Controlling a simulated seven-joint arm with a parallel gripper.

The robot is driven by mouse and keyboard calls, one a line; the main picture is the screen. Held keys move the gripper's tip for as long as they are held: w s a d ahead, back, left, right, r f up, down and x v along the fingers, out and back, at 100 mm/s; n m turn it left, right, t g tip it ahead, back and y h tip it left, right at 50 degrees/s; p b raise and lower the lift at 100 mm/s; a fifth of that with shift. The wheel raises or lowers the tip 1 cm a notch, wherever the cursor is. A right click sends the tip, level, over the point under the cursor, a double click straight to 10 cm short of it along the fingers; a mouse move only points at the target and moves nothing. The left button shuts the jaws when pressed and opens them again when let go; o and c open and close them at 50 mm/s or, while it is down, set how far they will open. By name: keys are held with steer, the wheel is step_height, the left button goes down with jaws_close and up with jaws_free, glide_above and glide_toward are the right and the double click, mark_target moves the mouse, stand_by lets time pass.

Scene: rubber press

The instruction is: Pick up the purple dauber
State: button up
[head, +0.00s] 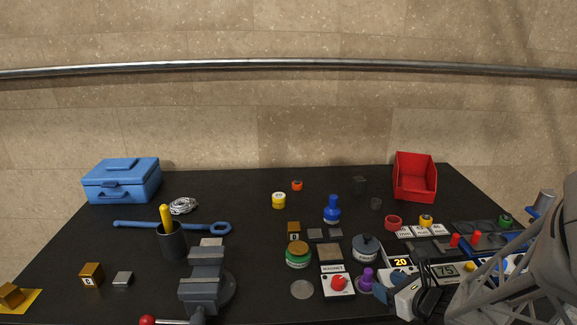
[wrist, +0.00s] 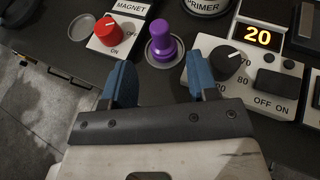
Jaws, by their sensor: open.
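The purple dauber (head: 367,279) stands upright on the dark table, right of the magnet switch box. In the wrist view the dauber (wrist: 162,42) has a wide round base and a narrower knob, and it stands just beyond my fingertips, roughly between their lines. My gripper (wrist: 160,78) is open with two blue fingers and nothing between them. In the head view my gripper (head: 385,292) is at the right of the dauber, close to it and partly hidden by my arm.
The magnet box (wrist: 118,30) with a red knob is close left of the dauber. A controller reading 20 (wrist: 250,65) is close right. The primer pot (head: 366,248) stands behind. A grey vise (head: 206,283) is farther left.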

mark_target(371, 276)
steer(key=shift+x, duration=1)
steer(key=shift+w+a, duration=0.1)
steer(key=shift+x, duration=2.55)
steer(key=shift+c, duration=0.2)
steer(key=c, duration=1)
steer(key=shift+o, duration=0.2)
